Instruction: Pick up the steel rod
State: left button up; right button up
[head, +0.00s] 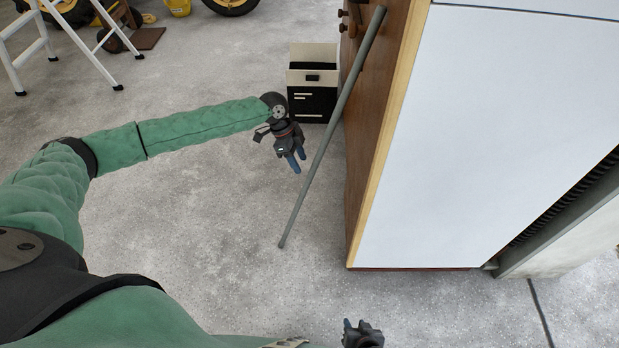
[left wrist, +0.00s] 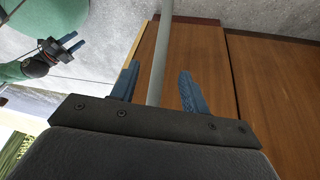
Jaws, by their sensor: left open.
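The steel rod (head: 330,130) is a long thin grey bar. It leans against the brown side of a cabinet, with its lower end on the floor. My left gripper (head: 299,164) is open and empty just left of the rod's middle, and the head view shows a small gap between fingertips and rod. In the left wrist view the rod (left wrist: 160,60) lines up between the two blue fingers of this gripper (left wrist: 158,86). My right gripper shows small at the upper left of that view (left wrist: 72,43), its fingers apart and empty; the head view shows only part of it.
The cabinet (head: 480,130), with white and brown faces, stands close right of the rod. A black and cream box (head: 312,100) stands on the floor behind my left gripper. A white stepladder (head: 70,40) is at the upper left. The floor left of the rod is clear.

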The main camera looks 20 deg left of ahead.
aim_at(312, 174)
pick_arm(q)
jog(key=x, duration=0.5)
jog(key=shift+w+d+r, duration=0.1)
jog(key=shift+d+r, duration=0.1)
jog(key=shift+d, duration=0.1)
jog(key=shift+f, duration=0.35)
jog(key=shift+d+r, duration=0.1)
grip_shut()
